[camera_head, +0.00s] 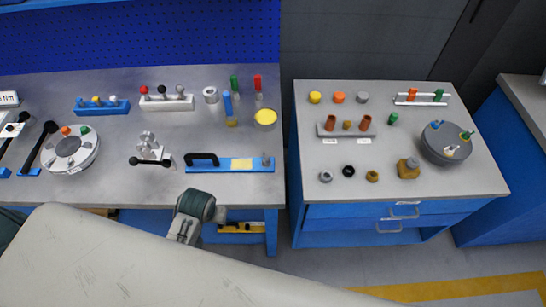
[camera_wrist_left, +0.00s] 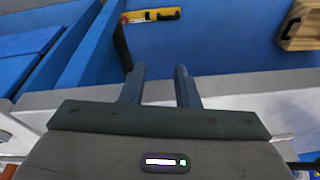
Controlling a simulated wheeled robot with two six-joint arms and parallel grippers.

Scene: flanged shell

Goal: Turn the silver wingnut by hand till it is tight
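On the right cabinet top, a dark grey round flanged part (camera_head: 430,148) carries small coloured wingnuts; a pale, whitish-silver one (camera_head: 451,151) stands at its front. On the left bench, a white round flanged part (camera_head: 85,160) carries an orange wingnut (camera_head: 65,130), a green one (camera_head: 84,129) and small pale pieces too small to identify. I cannot tell for sure which is the silver wingnut. My left gripper (camera_wrist_left: 158,75) is open and empty in the left wrist view, its fingers apart, facing blue furniture. My right gripper is not in view.
A blue handled tool (camera_head: 230,163) lies at the bench's front edge. A gap separates bench and cabinet. A yellow level (camera_head: 241,227) lies below the bench; it also shows in the wrist view (camera_wrist_left: 150,15).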

